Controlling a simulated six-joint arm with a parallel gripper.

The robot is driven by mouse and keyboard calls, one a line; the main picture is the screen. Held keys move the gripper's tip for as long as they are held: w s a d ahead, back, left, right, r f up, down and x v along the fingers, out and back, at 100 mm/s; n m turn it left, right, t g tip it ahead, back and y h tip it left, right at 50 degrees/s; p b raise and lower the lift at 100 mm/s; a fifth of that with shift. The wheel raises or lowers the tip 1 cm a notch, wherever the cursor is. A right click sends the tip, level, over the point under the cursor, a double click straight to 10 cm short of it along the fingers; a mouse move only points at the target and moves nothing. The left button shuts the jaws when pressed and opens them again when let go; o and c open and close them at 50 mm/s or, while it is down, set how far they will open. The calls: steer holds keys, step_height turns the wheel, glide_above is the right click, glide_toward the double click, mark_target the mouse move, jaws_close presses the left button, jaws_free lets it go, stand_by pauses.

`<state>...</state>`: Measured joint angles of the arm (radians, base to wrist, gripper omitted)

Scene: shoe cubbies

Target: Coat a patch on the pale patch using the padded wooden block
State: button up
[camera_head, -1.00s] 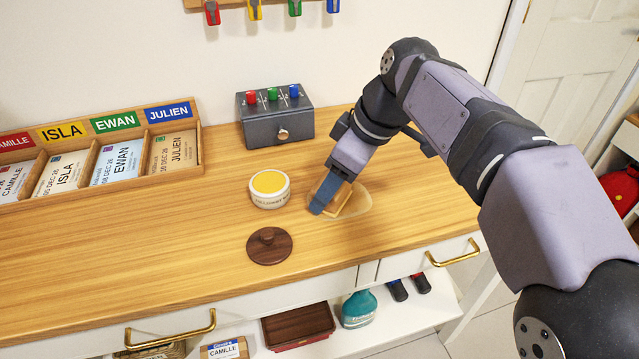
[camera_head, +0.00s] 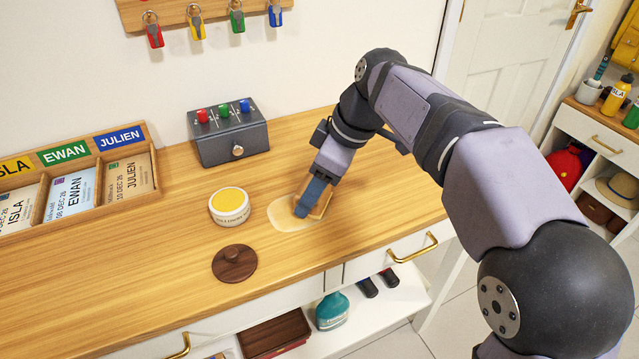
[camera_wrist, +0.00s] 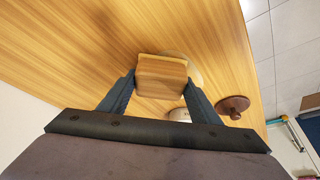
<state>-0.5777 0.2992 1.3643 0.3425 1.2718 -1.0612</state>
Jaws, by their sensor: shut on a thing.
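The pale patch (camera_head: 283,216) is a light oval on the wooden counter, and part of it shows in the wrist view (camera_wrist: 191,70). My gripper (camera_head: 309,200) is at the right end of the patch, pointing down. It is shut on the padded wooden block (camera_wrist: 161,78), which sits between the two fingers in the wrist view. In the head view the block (camera_head: 322,205) covers the right end of the patch, low at the counter; I cannot tell whether its pad touches. An open round tin (camera_head: 229,207) with yellow contents stands left of the patch.
A dark wooden lid (camera_head: 235,263) lies in front of the tin. A grey box with coloured knobs (camera_head: 229,135) stands behind. A name-labelled card tray (camera_head: 112,197) is at the left. The counter's front edge is close, with drawers below.

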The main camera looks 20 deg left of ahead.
steer(key=shift+s+a+p, duration=0.3)
steer(key=shift+s+a, duration=2.7)
steer(key=shift+s, duration=0.05)
step_height(320, 180, up, 3)
steer(key=shift+a+f+p, duration=0.1)
steer(key=shift+f+p, duration=0.05)
steer(key=shift+p, duration=0.75)
step_height(320, 180, up, 5)
steer(key=p, duration=0.5)
steer(key=shift+r+p, duration=0.2)
steer(key=shift+p, duration=0.1)
